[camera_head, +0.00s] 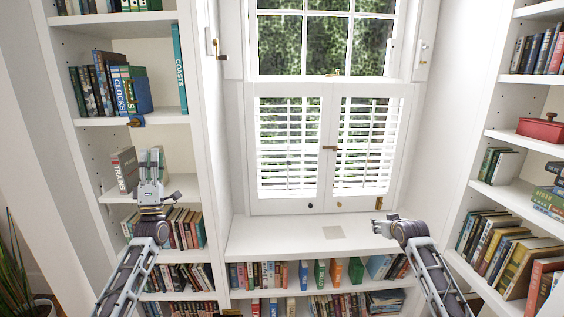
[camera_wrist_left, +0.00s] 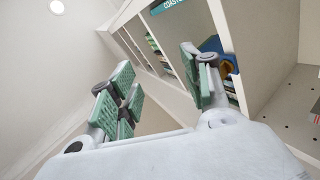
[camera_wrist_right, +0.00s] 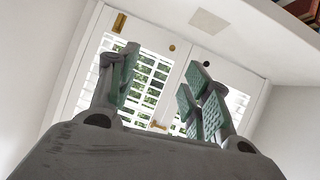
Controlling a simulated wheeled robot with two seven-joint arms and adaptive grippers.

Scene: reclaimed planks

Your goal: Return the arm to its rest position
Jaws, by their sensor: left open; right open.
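My left gripper (camera_head: 151,172) is raised in front of the left bookcase, at the height of the shelf with a few grey books. Its green-padded fingers (camera_wrist_left: 160,85) are spread apart with nothing between them in the left wrist view. My right gripper (camera_head: 384,226) is over the right part of the window seat. Its fingers (camera_wrist_right: 157,90) are also apart and empty in the right wrist view, with the shuttered window behind them. Both arms come in from the bottom of the head view.
The left bookcase (camera_head: 200,150) and right bookcase (camera_head: 468,150) flank the window seat (camera_head: 275,232), whose top is clear except for a flat beige square (camera_head: 334,232). A blue bookend (camera_head: 140,96), a teal book (camera_head: 180,68) and a red box (camera_head: 541,128) stand on shelves. A plant (camera_head: 18,270) is lower left.

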